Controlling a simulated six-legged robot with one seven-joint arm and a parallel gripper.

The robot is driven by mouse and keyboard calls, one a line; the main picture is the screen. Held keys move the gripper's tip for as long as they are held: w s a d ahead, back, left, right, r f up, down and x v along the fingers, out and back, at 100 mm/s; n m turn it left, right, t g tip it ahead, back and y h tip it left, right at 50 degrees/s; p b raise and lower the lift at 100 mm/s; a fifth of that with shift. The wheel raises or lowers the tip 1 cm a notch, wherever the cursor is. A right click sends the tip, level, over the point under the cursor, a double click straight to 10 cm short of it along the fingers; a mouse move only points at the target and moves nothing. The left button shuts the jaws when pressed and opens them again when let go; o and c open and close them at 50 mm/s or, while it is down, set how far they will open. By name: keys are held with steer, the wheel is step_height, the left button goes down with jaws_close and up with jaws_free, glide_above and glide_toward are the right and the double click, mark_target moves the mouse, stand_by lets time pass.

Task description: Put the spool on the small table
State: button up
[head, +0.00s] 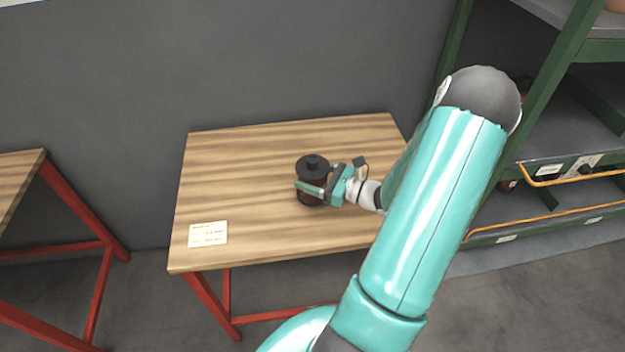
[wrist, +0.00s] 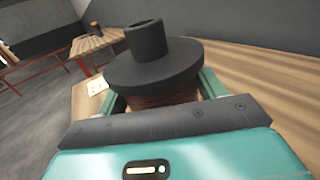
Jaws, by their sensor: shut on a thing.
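The spool (head: 312,164) has black flanges and a dark reddish-brown winding. It stands upright at or just above the middle of the small wooden table (head: 240,180); I cannot tell whether its base touches the top. My gripper (head: 312,189) is shut on the spool from the right side, its fingers around the winding. In the wrist view the spool's black top flange and hub (wrist: 152,62) fill the upper middle, with the winding partly hidden behind my gripper.
A white label (head: 208,233) lies on the table's front left corner. Another red-legged table (head: 20,180) stands at the left. A green shelf rack (head: 560,130) stands at the right, and a grey wall is behind. The table top around the spool is clear.

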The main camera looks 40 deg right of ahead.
steer(key=shift+f, duration=1)
steer(key=o, duration=1.4)
steer(key=shift+f, duration=0.15)
steer(key=shift+s+d, duration=0.15)
steer(key=shift+s, duration=0.1)
steer(key=v, duration=1.1)
steer(key=shift+s, duration=0.25)
